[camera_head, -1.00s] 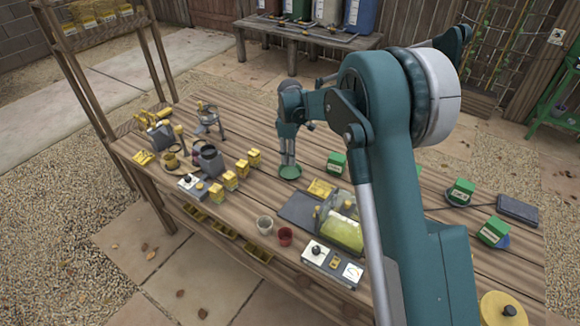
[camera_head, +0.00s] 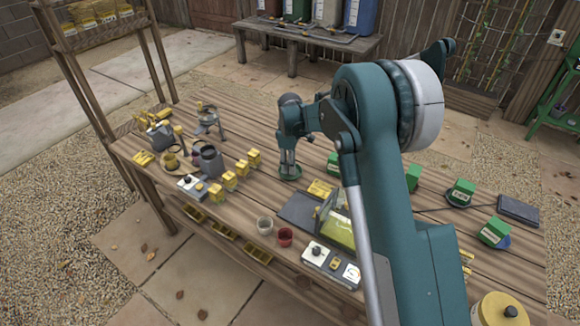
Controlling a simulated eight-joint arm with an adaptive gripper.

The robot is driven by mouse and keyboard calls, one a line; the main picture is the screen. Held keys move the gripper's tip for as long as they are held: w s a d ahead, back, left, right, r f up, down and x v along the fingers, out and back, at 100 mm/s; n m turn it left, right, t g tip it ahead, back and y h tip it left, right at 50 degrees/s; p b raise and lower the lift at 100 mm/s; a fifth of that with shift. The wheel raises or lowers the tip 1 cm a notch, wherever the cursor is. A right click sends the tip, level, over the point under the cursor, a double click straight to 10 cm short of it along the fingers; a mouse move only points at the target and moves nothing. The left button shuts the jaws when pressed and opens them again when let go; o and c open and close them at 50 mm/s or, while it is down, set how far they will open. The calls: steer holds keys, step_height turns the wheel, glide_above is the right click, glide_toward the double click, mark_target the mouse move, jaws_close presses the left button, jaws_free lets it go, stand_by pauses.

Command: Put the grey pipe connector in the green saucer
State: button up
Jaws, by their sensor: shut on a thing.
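The green saucer (camera_head: 290,176) lies on the wooden table, near its far side and left of my arm. My gripper (camera_head: 287,166) points down right over the saucer, with its fingertips low and close to it. The gripper is shut on the grey pipe connector, which is too small and too covered by the fingers to make out clearly. I cannot tell whether the connector touches the saucer. The fingers hide part of the saucer's far side.
Yellow boxes (camera_head: 229,181) stand in a row to the left. Green boxes (camera_head: 463,191) stand at right. Bare planks surround the saucer's left side.

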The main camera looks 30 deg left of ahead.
steer(key=shift+f, duration=0.2)
steer(key=o, duration=0.5)
steer(key=shift+r, duration=0.15)
step_height(320, 180, up, 12)
steer(key=p, duration=0.1)
stand_by(0.7)
stand_by(0.5)
steer(key=shift+r, duration=0.1)
